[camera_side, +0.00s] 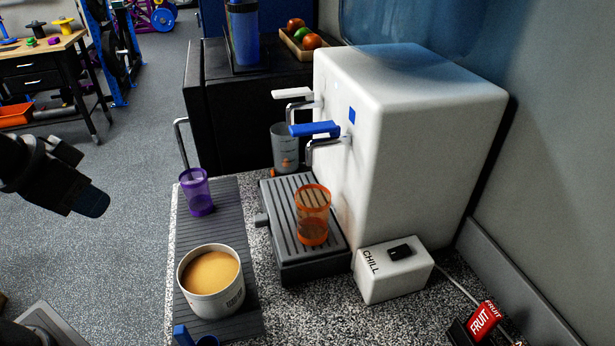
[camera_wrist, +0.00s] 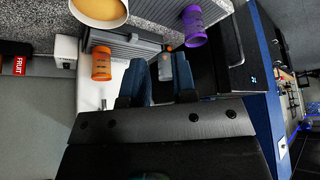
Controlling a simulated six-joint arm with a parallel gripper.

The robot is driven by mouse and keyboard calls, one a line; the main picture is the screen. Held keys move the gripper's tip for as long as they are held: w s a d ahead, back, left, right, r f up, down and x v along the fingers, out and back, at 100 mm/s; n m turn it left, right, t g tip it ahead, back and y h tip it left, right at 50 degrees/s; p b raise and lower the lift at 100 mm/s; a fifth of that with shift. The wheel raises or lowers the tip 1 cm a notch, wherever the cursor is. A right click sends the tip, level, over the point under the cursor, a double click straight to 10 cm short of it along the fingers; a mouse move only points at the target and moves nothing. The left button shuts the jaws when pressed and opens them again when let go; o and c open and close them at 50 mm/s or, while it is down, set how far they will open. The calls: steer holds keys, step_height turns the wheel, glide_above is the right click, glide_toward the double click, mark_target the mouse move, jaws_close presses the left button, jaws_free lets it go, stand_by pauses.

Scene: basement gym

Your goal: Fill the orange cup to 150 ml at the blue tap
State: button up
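The orange cup (camera_side: 313,215) stands upright on the ribbed drip tray (camera_side: 291,262) of the white dispenser (camera_side: 420,130). It is below the spout of the blue tap (camera_side: 315,129), whose lever sticks out to the left. I cannot tell the liquid level in the cup. The cup also shows at the upper left in the wrist view (camera_wrist: 101,64). My gripper (camera_side: 92,204) is at the left of the side view, well away from cup and tap. In the wrist view its two blue fingers (camera_wrist: 164,80) stand apart with nothing held between them.
A purple cup (camera_side: 197,191) and a mug of tan liquid (camera_side: 211,283) stand on the grey ribbed mat (camera_side: 233,210). A grey cup (camera_side: 285,146) is behind, near the white-handled tap (camera_side: 292,94). A CHILL switch box (camera_side: 393,270) sits right of the drip tray.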

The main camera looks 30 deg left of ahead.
steer(key=shift+m+h, duration=0.3)
steer(key=shift+m, duration=0.3)
steer(key=w+r, duration=0.1)
steer(key=r, duration=0.1)
steer(key=w+d+r, duration=0.1)
steer(key=w+r, duration=0.2)
steer(key=r, duration=0.1)
steer(key=shift+w+d+r, duration=0.1)
steer(key=shift+w+d, duration=0.15)
steer(key=shift+d, duration=0.15)
jaws_close()
steer(key=w+d+r+m+g+h, duration=0.1)
steer(key=w+d+r+m+g, duration=0.2)
steer(key=w+d+r+m, duration=0.4)
steer(key=shift+w+d+r+m+h, duration=0.3)
steer(key=shift+w+d+r, duration=3.75)
steer(key=shift+w+d, duration=0.6)
